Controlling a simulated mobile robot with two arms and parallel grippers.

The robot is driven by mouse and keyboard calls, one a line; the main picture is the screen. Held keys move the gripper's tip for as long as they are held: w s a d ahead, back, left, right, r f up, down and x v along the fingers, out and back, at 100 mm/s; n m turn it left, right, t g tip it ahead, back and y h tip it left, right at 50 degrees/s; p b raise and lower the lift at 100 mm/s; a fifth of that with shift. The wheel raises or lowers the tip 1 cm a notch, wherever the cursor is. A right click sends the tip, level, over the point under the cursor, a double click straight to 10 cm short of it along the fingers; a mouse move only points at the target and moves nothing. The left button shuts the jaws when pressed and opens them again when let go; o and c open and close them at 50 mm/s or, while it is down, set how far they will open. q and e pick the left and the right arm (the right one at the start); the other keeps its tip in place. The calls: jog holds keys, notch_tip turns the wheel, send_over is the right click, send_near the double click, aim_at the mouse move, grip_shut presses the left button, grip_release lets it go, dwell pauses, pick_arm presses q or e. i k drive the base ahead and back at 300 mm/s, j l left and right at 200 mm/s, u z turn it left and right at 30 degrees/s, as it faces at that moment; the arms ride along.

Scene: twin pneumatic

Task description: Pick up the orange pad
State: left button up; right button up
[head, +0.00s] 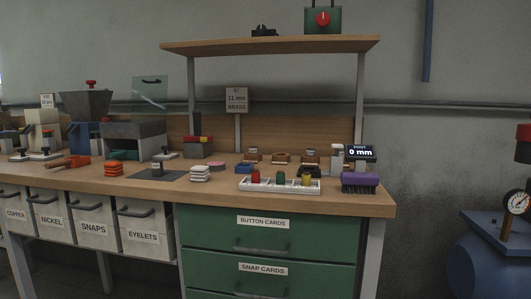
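A small stack of orange and white layers (113,168), with orange on top, sits on the wooden bench left of a dark mat. A mostly white stack (200,173) with thin reddish layers sits right of the mat. A flat pink disc (216,164) lies just behind it. A long orange-red item (70,162) lies farther left; its shape is too small to make out. I cannot tell which of these is the orange pad. Neither of my grippers is in view.
The wooden bench (225,190) holds a dark mat (158,175), a white tray (280,186) with red, green and yellow items, a purple brush (360,183) and a "0 mm" display (361,152). Green drawers (270,240) and grey bins (85,218) are below. A blue tank (495,250) stands right.

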aim_at(113, 168)
jog(key=j+z, duration=0.5)
jog(key=j, duration=1.95)
